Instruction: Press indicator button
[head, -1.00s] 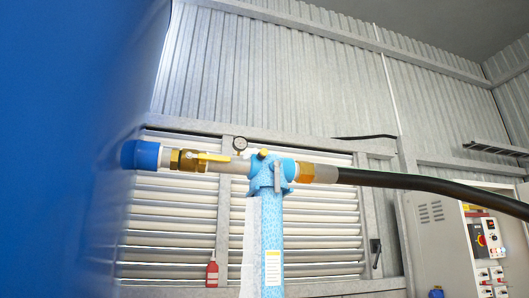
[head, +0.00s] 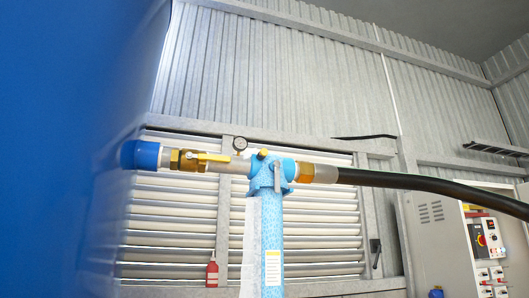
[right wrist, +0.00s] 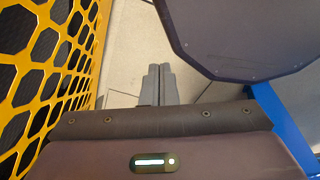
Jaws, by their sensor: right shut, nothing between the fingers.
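A blue filter-like housing (head: 272,225) stands upright in the middle of the head view, with a pipe through its top. A small yellow knob (head: 262,153) sits on top of it and may be the indicator button; no label on it can be read. Neither gripper shows in the head view. In the right wrist view my right gripper (right wrist: 157,70) is shut and empty, with its grey fingers together over a pale tiled floor. It touches nothing visible. My left gripper is out of view.
A round gauge (head: 240,144) and a yellow-handled brass valve (head: 188,160) are on the pipe. A black hose (head: 430,184) runs right towards a control panel (head: 488,240). A blurred blue surface (head: 60,150) blocks the left. A yellow mesh (right wrist: 50,70) and dark panel (right wrist: 240,40) flank my right gripper.

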